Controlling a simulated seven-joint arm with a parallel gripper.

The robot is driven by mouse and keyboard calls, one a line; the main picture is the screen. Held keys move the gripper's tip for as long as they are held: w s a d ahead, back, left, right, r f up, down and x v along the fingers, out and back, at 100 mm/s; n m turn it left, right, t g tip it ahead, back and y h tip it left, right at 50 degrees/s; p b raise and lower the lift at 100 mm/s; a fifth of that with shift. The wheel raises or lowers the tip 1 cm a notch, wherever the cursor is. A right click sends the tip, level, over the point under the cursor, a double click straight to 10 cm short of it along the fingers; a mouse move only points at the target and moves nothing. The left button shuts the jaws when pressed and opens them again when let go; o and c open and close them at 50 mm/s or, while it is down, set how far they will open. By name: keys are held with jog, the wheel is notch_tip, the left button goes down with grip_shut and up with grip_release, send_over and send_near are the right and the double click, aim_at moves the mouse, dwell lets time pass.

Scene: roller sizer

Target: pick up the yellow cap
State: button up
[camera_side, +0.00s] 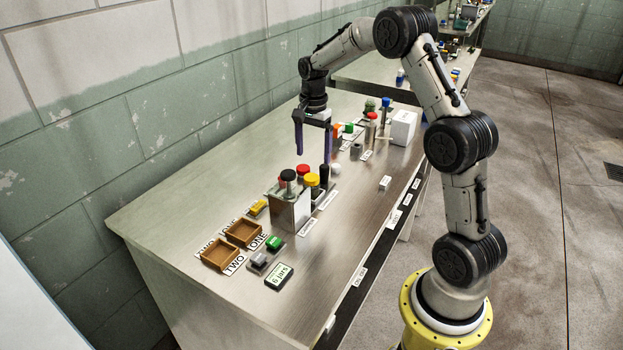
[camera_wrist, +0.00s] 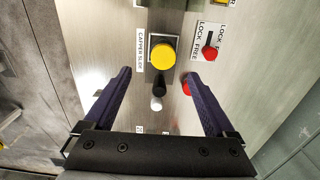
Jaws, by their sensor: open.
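The yellow cap (camera_wrist: 164,55) is a round yellow disc over a dark square piece in the wrist view, beside a label reading CAPPER SLIDE. In the side view, a yellow round top (camera_side: 312,179) stands by the metal block, among red and black tops.
A black post (camera_side: 324,174) and a white ball (camera_side: 335,168) stand close to the yellow top. Brown trays (camera_side: 219,267) and a green-labelled display (camera_side: 279,278) lie nearer the bench's front-left end.

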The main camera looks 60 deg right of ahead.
aim_at(312, 177)
jog(key=shift+w+f, duration=0.15)
jog(key=shift+f, duration=1.75)
jog(key=shift+w+f, duration=0.1)
jog(key=shift+f, duration=1.75)
jog(key=c, duration=1.4)
jog(key=shift+r, duration=0.1)
